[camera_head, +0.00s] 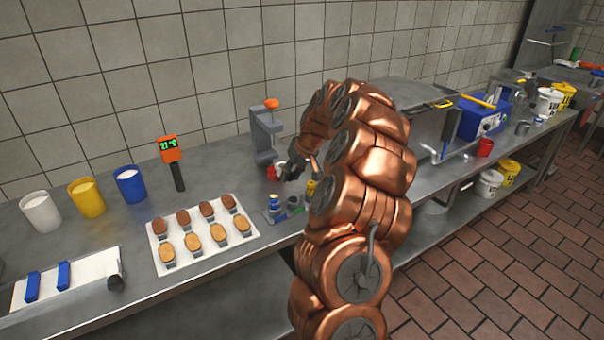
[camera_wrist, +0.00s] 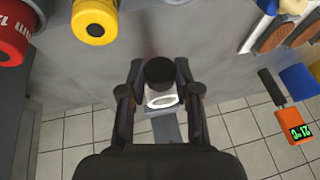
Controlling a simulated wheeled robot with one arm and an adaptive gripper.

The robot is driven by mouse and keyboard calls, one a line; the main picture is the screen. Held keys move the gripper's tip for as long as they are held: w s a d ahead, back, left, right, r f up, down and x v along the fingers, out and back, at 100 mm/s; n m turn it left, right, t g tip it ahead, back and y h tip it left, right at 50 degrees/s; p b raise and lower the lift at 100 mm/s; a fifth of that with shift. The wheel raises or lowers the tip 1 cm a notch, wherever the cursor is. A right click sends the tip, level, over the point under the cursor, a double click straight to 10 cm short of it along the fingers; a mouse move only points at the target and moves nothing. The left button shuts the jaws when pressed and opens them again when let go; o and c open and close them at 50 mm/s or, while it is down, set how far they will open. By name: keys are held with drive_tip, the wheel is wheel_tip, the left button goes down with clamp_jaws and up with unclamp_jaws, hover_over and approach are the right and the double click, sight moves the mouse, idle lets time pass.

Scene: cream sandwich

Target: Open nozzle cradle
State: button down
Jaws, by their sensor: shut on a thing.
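A grey upright stand (camera_head: 264,135) with an orange knob (camera_head: 271,104) is on the counter near the tiled wall. I cannot tell for sure whether it is the nozzle cradle. My gripper (camera_head: 287,172) is low beside the stand, partly hidden by my copper arm. In the wrist view my gripper (camera_wrist: 160,88) has its fingers on both sides of a dark round-topped piece (camera_wrist: 159,70) with a white part (camera_wrist: 162,99) by it, and is shut on it. A small grey holder with blue, grey and yellow pieces (camera_head: 274,203) lies just in front.
A white tray (camera_head: 158,264) of brown and pale biscuits lies to the left. An orange thermometer (camera_head: 170,150) and white, yellow and blue tubs (camera_head: 130,184) stand beyond it. Red (camera_wrist: 12,35) and yellow (camera_wrist: 94,22) round things are near my gripper in the wrist view.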

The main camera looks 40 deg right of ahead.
drive_tip(key=shift+s, duration=0.3)
drive_tip(key=c, duration=0.8)
unclamp_jaws()
drive_tip(key=v, duration=1.2)
